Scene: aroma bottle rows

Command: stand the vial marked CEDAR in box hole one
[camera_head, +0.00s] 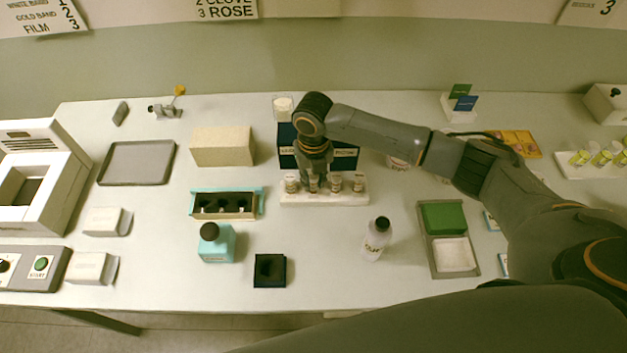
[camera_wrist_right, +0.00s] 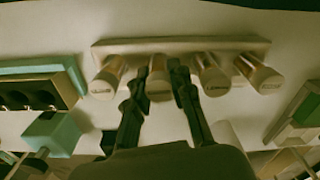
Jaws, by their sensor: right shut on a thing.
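A white rack (camera_head: 283,199) at the middle of the table holds several capped vials in a row. My right gripper (camera_head: 315,178) reaches down over the rack and is shut on the second vial from the left (camera_wrist_right: 159,80), which stands between its fingers in the wrist view. That vial's label is too blurred to read, so I cannot tell which is the CEDAR vial. The open teal-edged box (camera_head: 223,215) with a row of dark holes lies left of the rack; it also shows in the wrist view (camera_wrist_right: 70,72). My left gripper is not in view.
A teal bottle (camera_head: 217,248) and a small black square holder (camera_head: 270,271) stand in front of the box. A white bottle (camera_head: 376,240) stands right of them. A cardboard-coloured block (camera_head: 222,146) lies behind the box. Table is clear between box and rack.

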